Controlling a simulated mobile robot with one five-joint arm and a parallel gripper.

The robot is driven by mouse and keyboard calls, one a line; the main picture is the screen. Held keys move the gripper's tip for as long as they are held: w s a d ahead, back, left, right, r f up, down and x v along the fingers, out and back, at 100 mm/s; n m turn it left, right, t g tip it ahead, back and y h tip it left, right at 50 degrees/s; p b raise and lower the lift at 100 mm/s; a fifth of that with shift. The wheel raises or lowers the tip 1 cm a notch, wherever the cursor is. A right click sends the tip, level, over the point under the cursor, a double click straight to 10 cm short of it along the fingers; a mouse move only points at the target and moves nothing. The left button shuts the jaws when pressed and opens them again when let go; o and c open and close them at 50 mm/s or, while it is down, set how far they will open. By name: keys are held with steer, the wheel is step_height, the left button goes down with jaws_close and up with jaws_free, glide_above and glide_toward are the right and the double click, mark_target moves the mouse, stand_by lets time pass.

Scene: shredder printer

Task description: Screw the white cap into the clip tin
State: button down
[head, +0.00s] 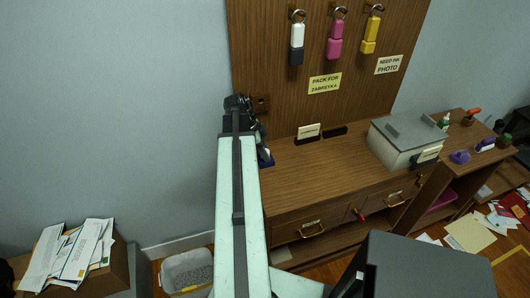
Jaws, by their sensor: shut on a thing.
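My arm reaches up the middle of the head view, and my gripper (256,124) is at its far end, in front of the wooden back panel near its left edge. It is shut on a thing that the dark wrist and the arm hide. I cannot make out the white cap. I cannot pick out the clip tin for certain; a small blue item (266,158) shows partly behind my arm at the desk's left end.
The wooden desk top (315,170) is mostly clear. A grey-lidded box (394,150) stands at its right. White, pink and yellow items hang from hooks on the panel (270,60). A bin (187,270) and a box of papers (72,255) stand at lower left.

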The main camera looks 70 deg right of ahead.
steer(key=shift+r+p, duration=1.25)
steer(key=shift+p, duration=0.15)
steer(key=shift+f, duration=0.2)
steer(key=shift+f+b, duration=1.15)
steer(key=shift+b, duration=0.2)
steer(key=c, duration=1)
jaws_free()
steer(key=shift+o, duration=0.2)
steer(key=shift+r, duration=0.1)
steer(key=p+v, duration=0.7)
steer(key=shift+r, duration=0.25)
